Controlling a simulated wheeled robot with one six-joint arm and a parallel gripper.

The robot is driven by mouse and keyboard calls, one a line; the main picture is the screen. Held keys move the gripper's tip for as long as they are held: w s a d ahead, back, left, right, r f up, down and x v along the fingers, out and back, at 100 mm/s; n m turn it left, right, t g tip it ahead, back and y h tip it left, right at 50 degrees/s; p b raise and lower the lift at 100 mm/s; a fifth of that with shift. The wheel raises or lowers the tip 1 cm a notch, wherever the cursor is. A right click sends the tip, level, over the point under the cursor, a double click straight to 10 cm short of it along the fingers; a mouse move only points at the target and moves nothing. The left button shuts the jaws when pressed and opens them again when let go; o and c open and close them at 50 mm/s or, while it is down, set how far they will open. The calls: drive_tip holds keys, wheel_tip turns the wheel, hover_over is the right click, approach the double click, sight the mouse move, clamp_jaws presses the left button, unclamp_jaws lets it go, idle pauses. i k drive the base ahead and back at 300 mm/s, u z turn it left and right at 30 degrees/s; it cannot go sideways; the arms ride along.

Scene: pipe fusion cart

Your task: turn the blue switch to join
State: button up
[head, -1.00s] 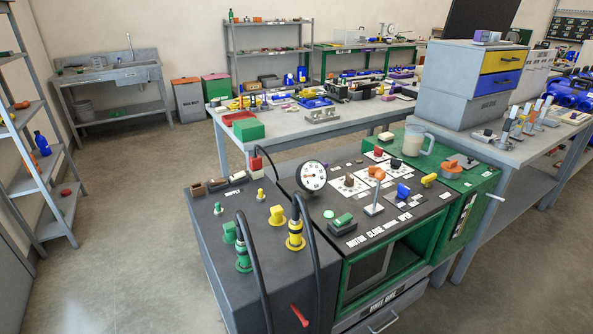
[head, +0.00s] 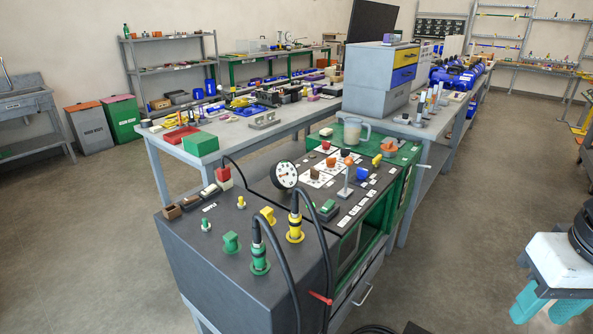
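The blue switch (head: 362,173) is a small blue knob on the dark sloped top panel of the fusion cart (head: 245,262). It sits right of an upright grey lever with an orange top (head: 347,163) and in front of a yellow knob (head: 377,159). White label plates lie around it, but they are too small to read, so I cannot tell which position it points to.
Black hoses with green (head: 260,258) and yellow (head: 295,227) connectors arch over the cart's near side. A pressure gauge (head: 285,174) stands behind them. A grey workbench (head: 166,146) is behind the cart. Floor is open at left and right. A white-topped thing (head: 562,262) is cut off at lower right.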

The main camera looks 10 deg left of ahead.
sight(362, 173)
drive_tip(key=u, duration=0.1)
drive_tip(key=i, duration=1)
